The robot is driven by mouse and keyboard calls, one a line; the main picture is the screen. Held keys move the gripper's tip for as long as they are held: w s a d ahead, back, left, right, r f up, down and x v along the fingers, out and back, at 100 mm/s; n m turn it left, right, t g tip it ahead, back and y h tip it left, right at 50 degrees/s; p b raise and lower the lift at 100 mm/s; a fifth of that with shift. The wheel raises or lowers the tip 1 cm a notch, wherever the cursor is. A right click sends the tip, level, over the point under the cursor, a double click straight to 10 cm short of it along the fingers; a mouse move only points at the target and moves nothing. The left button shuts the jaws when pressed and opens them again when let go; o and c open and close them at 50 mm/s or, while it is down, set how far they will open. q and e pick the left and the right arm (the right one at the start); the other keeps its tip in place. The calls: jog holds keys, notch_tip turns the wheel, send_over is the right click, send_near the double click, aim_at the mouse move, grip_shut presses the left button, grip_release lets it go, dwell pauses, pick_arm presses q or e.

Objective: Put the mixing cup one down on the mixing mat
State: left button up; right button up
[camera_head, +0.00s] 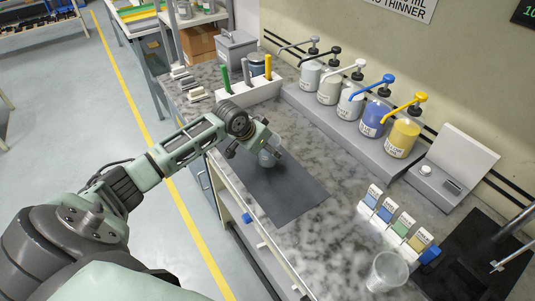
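A clear mixing cup (268,158) is at the far end of the dark grey mixing mat (288,198). My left gripper (257,152) reaches in from the left and points down over that end of the mat, with its fingers about the cup. The fingers partly hide the cup's rim. I cannot tell whether they press on the cup, or whether its base touches the mat. A second clear cup (387,271) stands on the counter at the lower right. My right gripper is not in view.
Several pump bottles (402,139) stand on a grey shelf along the wall. A white holder (252,92) with coloured handles is beyond the mat. Small colour cards (397,222) stand to its right. The near part of the mat is bare.

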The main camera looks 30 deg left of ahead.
aim_at(268, 157)
pick_arm(q)
notch_tip(268, 157, down, 3)
jog(key=shift+s+r+p, duration=0.1)
jog(key=shift+r+p, duration=0.1)
jog(key=shift+p, duration=0.25)
jog(key=shift+f, duration=0.4)
jog(key=shift+f, duration=0.1)
jog(key=o, duration=1.4)
jog(key=shift+d, duration=0.1)
jog(key=shift+r, duration=0.2)
jog(key=b+v, duration=0.2)
jog(key=v, duration=1)
